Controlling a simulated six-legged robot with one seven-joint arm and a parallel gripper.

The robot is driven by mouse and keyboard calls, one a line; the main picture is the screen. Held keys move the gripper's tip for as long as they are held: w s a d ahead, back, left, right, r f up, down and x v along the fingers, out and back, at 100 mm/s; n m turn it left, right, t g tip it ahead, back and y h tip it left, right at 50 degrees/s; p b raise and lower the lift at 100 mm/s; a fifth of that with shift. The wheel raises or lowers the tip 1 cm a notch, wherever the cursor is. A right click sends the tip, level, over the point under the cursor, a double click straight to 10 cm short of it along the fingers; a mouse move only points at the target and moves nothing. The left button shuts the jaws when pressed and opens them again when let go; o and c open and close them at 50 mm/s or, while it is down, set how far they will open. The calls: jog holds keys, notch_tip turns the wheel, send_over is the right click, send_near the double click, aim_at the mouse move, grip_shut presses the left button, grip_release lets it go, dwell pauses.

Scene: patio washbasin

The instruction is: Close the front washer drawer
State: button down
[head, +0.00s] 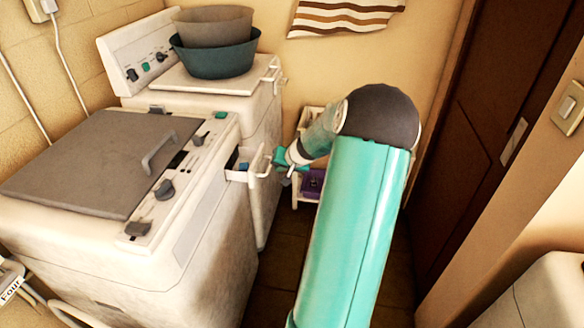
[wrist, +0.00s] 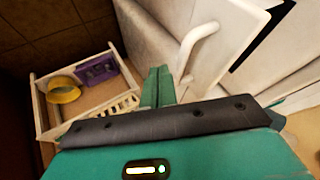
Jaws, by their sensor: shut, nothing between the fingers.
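The front washer (head: 190,230) is white with a grey lid and dark knobs. Its small white drawer (head: 240,176) stands partly pulled out on the right side, with a blue patch showing inside. The drawer's white handle (head: 266,163) faces my arm. My gripper (head: 284,160) is shut and empty, just right of the handle in the head view. In the wrist view, the teal fingers (wrist: 158,86) are together beside the white handle (wrist: 197,48) on the drawer front (wrist: 228,35). I cannot tell whether they touch it.
A second white washer (head: 262,110) behind carries two stacked basins (head: 213,50). A low white crate (wrist: 45,110) on the floor holds a yellow ring (wrist: 64,90) and a purple item (wrist: 96,69). A dark door (head: 490,110) is on the right.

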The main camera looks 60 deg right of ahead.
aim_at(254, 160)
jog(key=shift+w+a+r, duration=0.1)
jog(key=shift+w, duration=0.35)
jog(key=w+a, duration=0.1)
jog(key=w, duration=0.1)
jog(key=w+a, duration=0.1)
jog(key=w, duration=0.2)
jog(key=w+a, duration=0.1)
jog(key=w, duration=0.2)
jog(key=shift+a, duration=0.3)
jog(key=shift+w+a, duration=0.1)
jog(key=shift+w, duration=0.1)
jog(key=shift+s, duration=0.1)
